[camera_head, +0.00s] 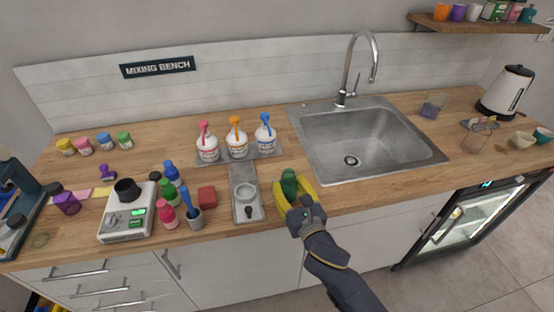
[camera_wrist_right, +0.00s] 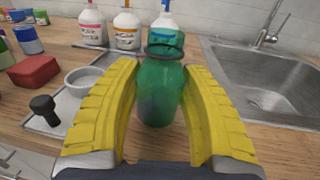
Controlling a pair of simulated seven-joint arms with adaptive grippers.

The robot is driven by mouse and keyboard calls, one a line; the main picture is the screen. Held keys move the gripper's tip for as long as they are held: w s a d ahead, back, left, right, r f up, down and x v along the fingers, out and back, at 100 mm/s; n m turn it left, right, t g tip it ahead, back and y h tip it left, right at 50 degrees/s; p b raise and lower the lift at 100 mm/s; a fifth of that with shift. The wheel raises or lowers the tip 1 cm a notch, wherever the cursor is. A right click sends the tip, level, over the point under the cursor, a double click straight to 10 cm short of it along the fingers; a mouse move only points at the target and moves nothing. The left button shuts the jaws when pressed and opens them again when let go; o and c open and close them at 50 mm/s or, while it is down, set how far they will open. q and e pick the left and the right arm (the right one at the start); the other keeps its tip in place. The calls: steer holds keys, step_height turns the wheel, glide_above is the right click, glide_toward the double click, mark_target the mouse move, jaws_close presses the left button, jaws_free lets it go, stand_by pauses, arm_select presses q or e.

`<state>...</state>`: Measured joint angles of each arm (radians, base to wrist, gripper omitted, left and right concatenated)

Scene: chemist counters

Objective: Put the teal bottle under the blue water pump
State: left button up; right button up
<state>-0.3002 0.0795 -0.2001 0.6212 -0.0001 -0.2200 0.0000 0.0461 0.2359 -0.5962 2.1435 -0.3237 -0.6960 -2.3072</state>
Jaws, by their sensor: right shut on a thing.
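My right gripper (camera_head: 295,196) has its yellow fingers shut around the teal bottle (camera_head: 289,182), at the counter's front between the steel tray and the sink. In the right wrist view the teal bottle (camera_wrist_right: 161,92) is upright, open at the top and see-through, between the two fingers (camera_wrist_right: 160,110). I cannot tell whether its base touches the counter. The blue water pump (camera_head: 265,137) is the right-most of three white pump bottles on a metal stand, behind and left of the gripper; it also shows behind the teal bottle in the right wrist view (camera_wrist_right: 166,24). My left gripper is not in view.
Pink (camera_head: 207,145) and orange (camera_head: 237,140) pumps stand left of the blue one. A steel tray (camera_head: 240,178) with a white bowl (camera_head: 246,194) lies left of the gripper. The sink (camera_head: 370,140) is to the right. Small bottles and a scale (camera_head: 127,221) crowd the left.

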steer(key=x, duration=1.2)
steer(key=shift+w+a, duration=0.1)
steer(key=shift+w, duration=0.15)
steer(key=x, duration=0.3)
steer(key=shift+w+a, duration=0.1)
steer(key=shift+f, duration=0.8)
steer(key=shift+f, duration=0.1)
steer(key=o, duration=1)
